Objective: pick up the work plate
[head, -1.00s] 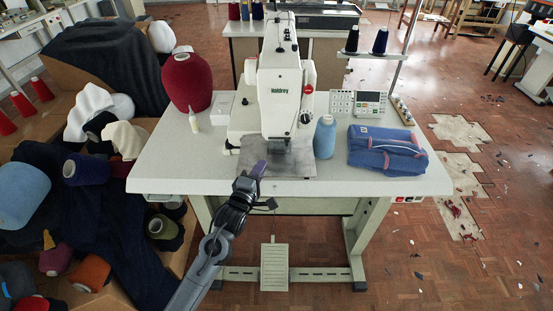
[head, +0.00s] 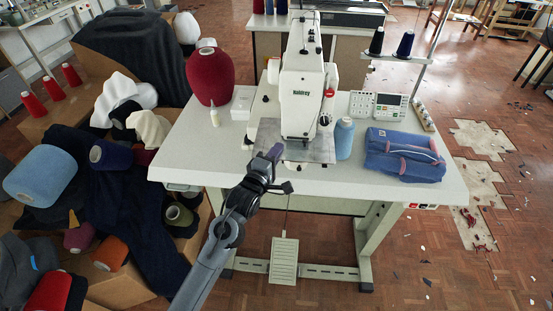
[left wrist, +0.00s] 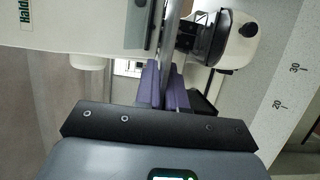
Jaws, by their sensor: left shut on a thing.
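The work plate (head: 318,152) is a thin grey sheet at the front of the white sewing machine (head: 302,92), under its head. My left gripper (head: 275,152) is at the plate's front left edge, with purple fingers. In the left wrist view, the fingers (left wrist: 169,88) are shut on a thin metallic strip, the work plate (left wrist: 174,35) seen edge-on. Whether a gap lies between plate and table cannot be told. Part of the plate is hidden by the machine's head. My right gripper is not in view.
The white table (head: 245,176) also carries a light blue thread cone (head: 344,140) just right of the plate, a folded blue garment (head: 405,155), a control panel (head: 378,107), a small bottle (head: 216,138) and a dark red cone (head: 210,78). The table's front left is clear.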

